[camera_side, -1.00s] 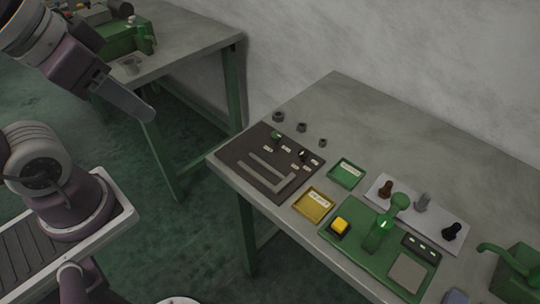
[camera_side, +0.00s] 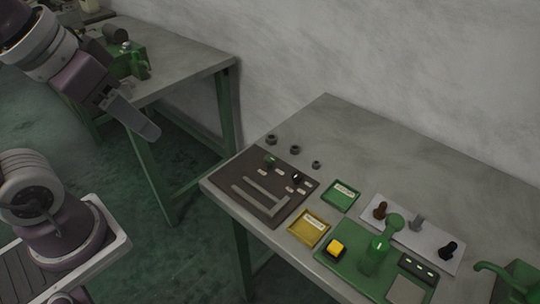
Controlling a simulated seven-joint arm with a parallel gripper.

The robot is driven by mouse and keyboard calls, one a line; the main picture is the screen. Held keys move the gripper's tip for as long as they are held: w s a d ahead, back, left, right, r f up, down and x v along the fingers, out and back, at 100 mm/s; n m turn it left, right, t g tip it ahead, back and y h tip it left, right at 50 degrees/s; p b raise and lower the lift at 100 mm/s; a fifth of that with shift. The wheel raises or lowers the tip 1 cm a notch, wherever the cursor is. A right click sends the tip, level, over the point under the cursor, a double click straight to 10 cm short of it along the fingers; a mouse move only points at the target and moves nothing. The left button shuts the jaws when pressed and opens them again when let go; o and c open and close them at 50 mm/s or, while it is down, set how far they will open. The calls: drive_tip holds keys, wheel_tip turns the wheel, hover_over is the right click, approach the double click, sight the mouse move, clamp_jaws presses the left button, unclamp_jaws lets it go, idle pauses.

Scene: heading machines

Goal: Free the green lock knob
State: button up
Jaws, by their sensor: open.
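A green press-like device (camera_side: 374,255) with a round green top (camera_side: 396,220) stands on a green plate (camera_side: 345,257) to the right. My gripper (camera_side: 149,131) is in the upper left, seen side-on, away from the front table and left of the panel. It is open and nothing shows between its fingers.
A yellow tray (camera_side: 297,229), a green tray (camera_side: 329,203) and a yellow button (camera_side: 336,246) lie near the panel. A white strip (camera_side: 432,240) carries brown, grey and black knobs. Small nuts (camera_side: 295,149) stand behind the panel. The table's back (camera_side: 400,155) is clear.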

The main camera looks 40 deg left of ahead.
drive_tip(key=w+n+g, duration=0.2)
drive_tip(key=w, duration=0.7)
drive_tip(key=n+g, duration=0.3)
drive_tip(key=n, duration=0.3)
hover_over(270, 157)
wheel_tip(270, 157, down, 17)
wheel_tip(270, 157, down, 8)
drive_tip(key=shift+f, duration=0.5)
drive_tip(key=shift+c, duration=0.4)
clamp_jaws()
